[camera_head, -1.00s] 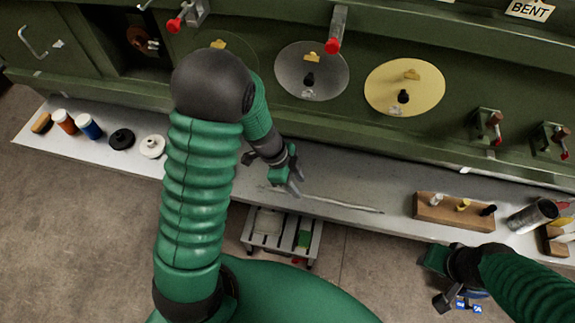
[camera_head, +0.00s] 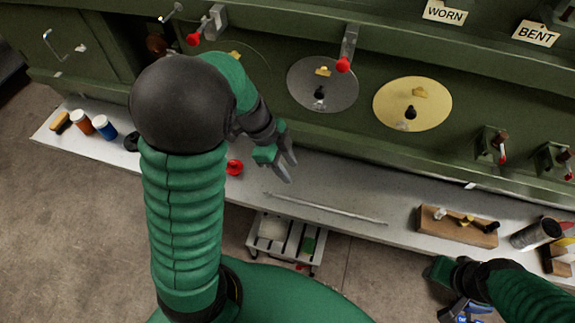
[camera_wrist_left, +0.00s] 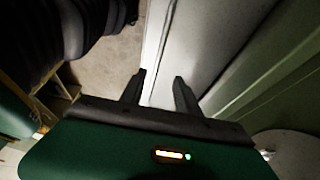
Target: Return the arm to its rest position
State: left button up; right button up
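My left arm comes in from the left with a bent elbow. Its gripper (camera_head: 286,168) hangs over the pale ledge, in front of the green panel. In the left wrist view the two fingers of that gripper (camera_wrist_left: 158,88) stand apart with nothing between them. My right gripper (camera_head: 446,290) is low at the right, in front of the ledge and partly hidden by its own arm. A blue item (camera_head: 468,308) shows beside it; I cannot tell whether it is held.
The ledge (camera_head: 360,190) carries a thin rod (camera_head: 325,207), a wooden block with pegs (camera_head: 458,226), a metal can (camera_head: 536,233), small bottles (camera_head: 104,127) and a red piece (camera_head: 235,167). A grey disc (camera_head: 323,84) and a yellow disc (camera_head: 413,104) are on the panel. A small rack (camera_head: 285,243) stands below.

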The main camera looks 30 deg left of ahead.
pick_arm(q)
jog(key=w+d+n+t+y+b, duration=0.2)
jog(key=w+n+t+b, duration=0.25)
jog(key=w+t, duration=0.4)
jog(key=s+d+f+n+g+y+b, duration=0.1)
jog(key=s+f+n+g, duration=0.2)
jog(key=s, duration=0.4)
jog(key=s+d+f+n+g+y+b, duration=0.1)
jog(key=s+f+n+g+b, duration=0.1)
jog(key=s+f+n+g, duration=0.2)
jog(key=s+f+n, duration=0.1)
jog(key=s+n, duration=0.2)
jog(key=shift+s+d+f, duration=0.3)
jog(key=shift+s, duration=0.05)
